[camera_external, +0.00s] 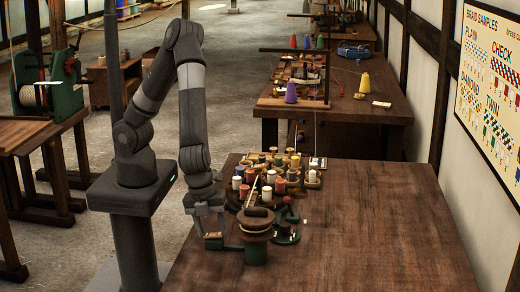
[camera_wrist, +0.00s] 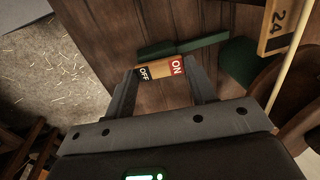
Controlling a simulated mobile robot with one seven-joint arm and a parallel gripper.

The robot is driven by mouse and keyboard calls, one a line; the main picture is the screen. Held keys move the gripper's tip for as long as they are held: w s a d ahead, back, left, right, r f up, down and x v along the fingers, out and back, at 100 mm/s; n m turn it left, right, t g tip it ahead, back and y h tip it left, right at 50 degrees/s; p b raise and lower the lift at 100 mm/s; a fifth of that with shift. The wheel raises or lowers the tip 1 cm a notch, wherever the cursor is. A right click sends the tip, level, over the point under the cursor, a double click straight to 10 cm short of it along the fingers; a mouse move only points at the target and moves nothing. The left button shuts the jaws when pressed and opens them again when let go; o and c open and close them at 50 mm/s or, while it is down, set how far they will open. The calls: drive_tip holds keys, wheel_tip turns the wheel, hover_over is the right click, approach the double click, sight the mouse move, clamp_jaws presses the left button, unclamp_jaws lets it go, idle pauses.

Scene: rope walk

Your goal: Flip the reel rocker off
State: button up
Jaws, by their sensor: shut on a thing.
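The reel rocker (camera_wrist: 160,72) shows in the wrist view, with a black OFF end at left, a red ON end at right and a tan middle. In the external view it is a small orange-tan piece (camera_external: 213,238) at the table's near left edge. My gripper (camera_wrist: 163,82) is shut on the rocker, one finger at the OFF end and one at the ON end. In the external view my gripper (camera_external: 209,222) reaches down over it. I cannot tell which end of the rocker is pressed down.
A green bar (camera_wrist: 183,46) lies just beyond the rocker. A round wooden reel (camera_external: 257,220) on a green base stands close to its right, with a pale rope and a 24 tag (camera_wrist: 279,22). Several bobbins stand behind. The table's right side (camera_external: 385,220) is clear.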

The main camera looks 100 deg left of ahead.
drive_tip(key=shift+s+t, duration=0.1)
drive_tip(key=shift+t, duration=0.3)
drive_tip(key=o, duration=1)
drive_tip(key=v, duration=1)
drive_tip(key=shift+s+r, duration=0.15)
drive_tip(key=shift+r, duration=0.2)
drive_tip(key=shift+a, duration=0.1)
